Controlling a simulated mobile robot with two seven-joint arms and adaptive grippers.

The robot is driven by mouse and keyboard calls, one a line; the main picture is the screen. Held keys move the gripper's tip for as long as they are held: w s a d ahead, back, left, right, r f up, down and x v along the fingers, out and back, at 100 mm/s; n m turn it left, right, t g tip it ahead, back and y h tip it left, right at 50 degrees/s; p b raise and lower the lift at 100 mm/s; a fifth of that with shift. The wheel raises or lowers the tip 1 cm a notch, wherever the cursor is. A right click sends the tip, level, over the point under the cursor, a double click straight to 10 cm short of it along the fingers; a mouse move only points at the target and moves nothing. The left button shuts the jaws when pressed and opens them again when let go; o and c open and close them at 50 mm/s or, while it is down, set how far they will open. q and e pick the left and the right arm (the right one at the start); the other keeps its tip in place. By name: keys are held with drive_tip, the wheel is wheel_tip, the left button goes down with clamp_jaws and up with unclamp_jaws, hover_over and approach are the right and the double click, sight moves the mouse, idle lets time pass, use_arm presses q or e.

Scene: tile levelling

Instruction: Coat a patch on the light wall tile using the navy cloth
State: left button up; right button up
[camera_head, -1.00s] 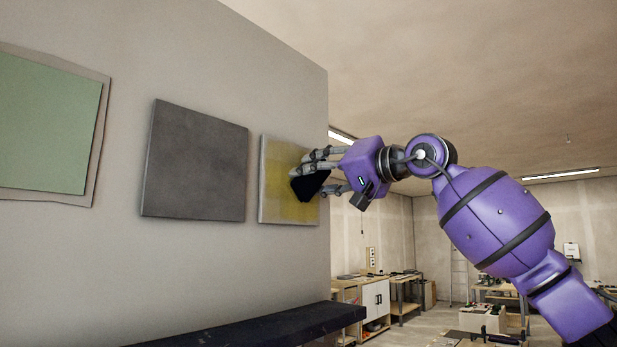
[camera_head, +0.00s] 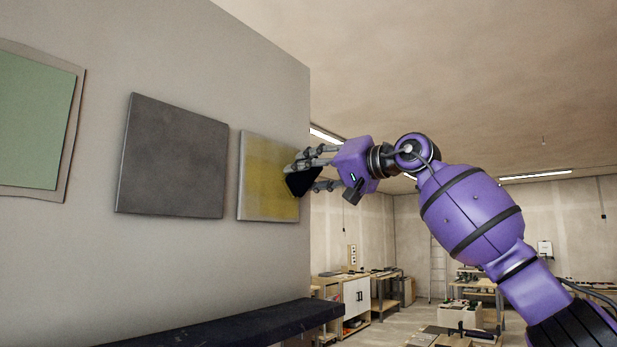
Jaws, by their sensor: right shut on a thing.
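The light wall tile (camera_head: 247,208) hangs on the wall at the right end of the row. A yellow patch (camera_head: 264,178) covers much of its face, and its left and lower edges show pale. My right gripper (camera_head: 306,174) is shut on the navy cloth (camera_head: 299,184), which looks almost black. The cloth is at the right side of the tile, over or against its right edge; I cannot tell whether it touches. My gripper hides part of that edge. My left gripper is not in view.
A dark grey tile (camera_head: 172,157) and a green panel (camera_head: 36,120) on a pale backing hang to the left. A dark shelf (camera_head: 220,328) juts out below. The wall ends just right of the light tile. Workbenches (camera_head: 357,298) stand in the room behind.

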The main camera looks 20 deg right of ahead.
sight(247, 157)
drive_tip(key=shift+s+a+r, duration=0.1)
drive_tip(key=shift+s+r, duration=0.05)
drive_tip(key=shift+r, duration=0.7)
drive_tip(key=shift+s+a+f, duration=0.15)
drive_tip(key=shift+a, duration=0.25)
drive_tip(key=shift+s+a, duration=0.35)
drive_tip(key=shift+a, duration=0.2)
drive_tip(key=shift+s+a, duration=0.3)
drive_tip(key=shift+a, duration=0.2)
drive_tip(key=shift+s+a, duration=1.05)
drive_tip(key=shift+a, duration=0.5)
drive_tip(key=shift+s+a, duration=1)
drive_tip(key=shift+a, duration=0.5)
drive_tip(key=shift+s+a, duration=1.05)
drive_tip(key=shift+a, duration=0.5)
drive_tip(key=shift+v, duration=3)
drive_tip(key=shift+d, duration=0.1)
